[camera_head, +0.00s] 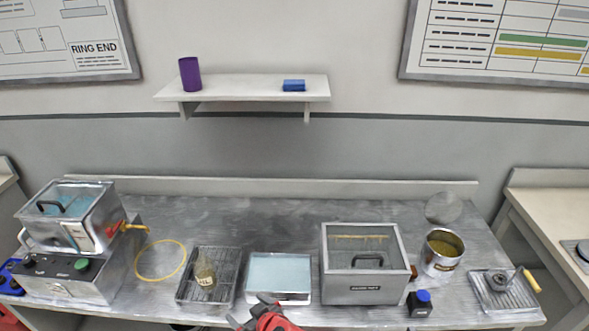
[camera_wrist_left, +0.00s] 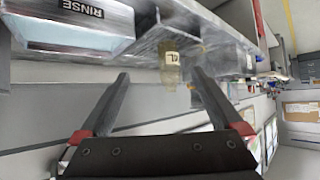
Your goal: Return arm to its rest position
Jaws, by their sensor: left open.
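My left gripper (camera_head: 250,309) is at the front edge of the bench in the head view, just below the tray of pale blue liquid (camera_head: 280,296). In the left wrist view the same gripper (camera_wrist_left: 161,76) has its two dark fingers spread wide with nothing between them. A small labelled bottle (camera_wrist_left: 170,68) shows beyond the fingers, apart from them. The bottle (camera_head: 205,272) stands on a wire rack (camera_head: 183,291) in the head view. The left arm's own links are mostly out of the picture. My right gripper is not in view.
A bath unit (camera_head: 69,217) and a yellow ring (camera_head: 160,260) are on the left. The bench's back strip is clear.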

